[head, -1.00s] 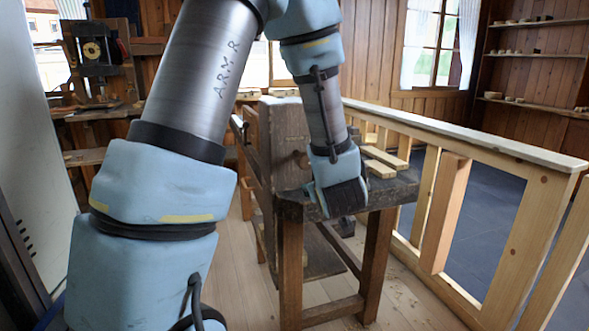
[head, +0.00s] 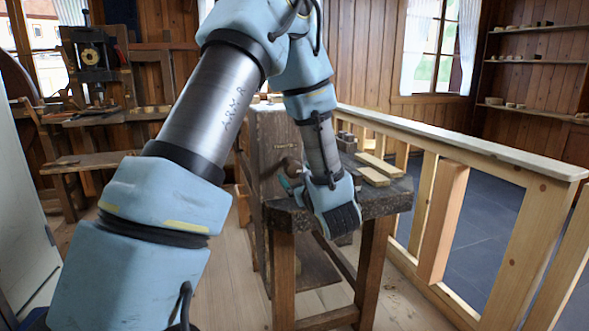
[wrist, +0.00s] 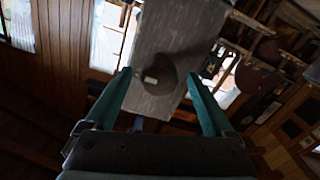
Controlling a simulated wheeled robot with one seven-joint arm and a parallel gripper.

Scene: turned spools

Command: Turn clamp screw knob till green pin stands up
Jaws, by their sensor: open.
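A brown rounded knob (wrist: 160,76) with a small pale mark sits on the face of a grey upright board (wrist: 175,30) in the wrist view. In the head view the knob (head: 291,165) shows partly, beside my wrist. My gripper (wrist: 158,74) is open, its two teal fingers apart on either side of the knob in the picture. I cannot tell how far the tips are from it, and no contact is visible. In the head view my gripper (head: 289,184) shows only a bit of teal near the board. I cannot make out a green pin in any view.
The board stands on a dark wooden bench (head: 385,203) with light wood strips (head: 372,175) on top. A pale wooden railing (head: 450,140) runs close along the right. A machine on a stand (head: 95,60) is at the back left. Floor (head: 235,285) is clear in front.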

